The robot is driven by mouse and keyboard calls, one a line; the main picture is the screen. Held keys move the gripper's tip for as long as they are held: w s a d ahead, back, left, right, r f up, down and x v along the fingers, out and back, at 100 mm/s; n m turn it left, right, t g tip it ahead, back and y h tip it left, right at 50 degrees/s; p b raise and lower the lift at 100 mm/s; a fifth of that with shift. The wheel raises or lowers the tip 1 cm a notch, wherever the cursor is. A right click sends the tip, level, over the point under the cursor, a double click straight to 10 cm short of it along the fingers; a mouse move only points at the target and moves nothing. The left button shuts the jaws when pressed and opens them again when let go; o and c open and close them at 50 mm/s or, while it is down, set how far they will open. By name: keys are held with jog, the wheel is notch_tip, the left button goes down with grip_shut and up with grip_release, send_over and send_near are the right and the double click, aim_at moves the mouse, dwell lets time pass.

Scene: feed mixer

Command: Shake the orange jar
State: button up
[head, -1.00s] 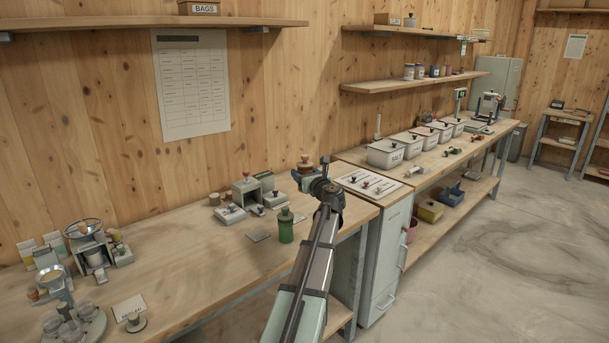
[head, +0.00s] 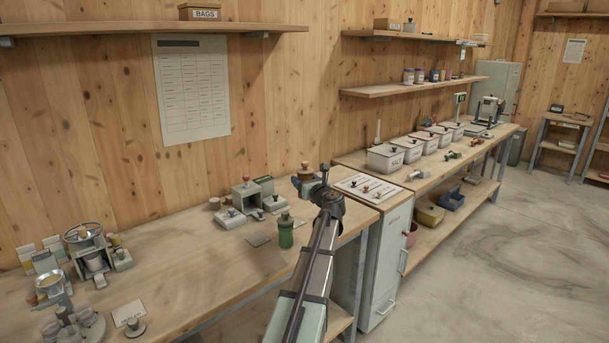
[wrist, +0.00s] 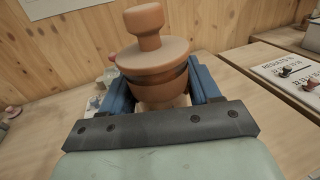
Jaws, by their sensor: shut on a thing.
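The orange jar (wrist: 155,60), with a round knob on its lid, sits between the blue fingers of my gripper (wrist: 160,95) in the wrist view. The fingers are shut on it from both sides, and the jar looks about upright. In the head view the jar (head: 305,170) shows as a small brown top above my gripper (head: 307,186). It is held above the right end of the long bench. The lower part of the jar is hidden by my gripper.
A results board (head: 368,187) lies on the counter to the right. The bench's middle left is clear.

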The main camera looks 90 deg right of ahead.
aim_at(306, 169)
jog(key=shift+r, duration=2.2)
jog(key=shift+f, duration=2.25)
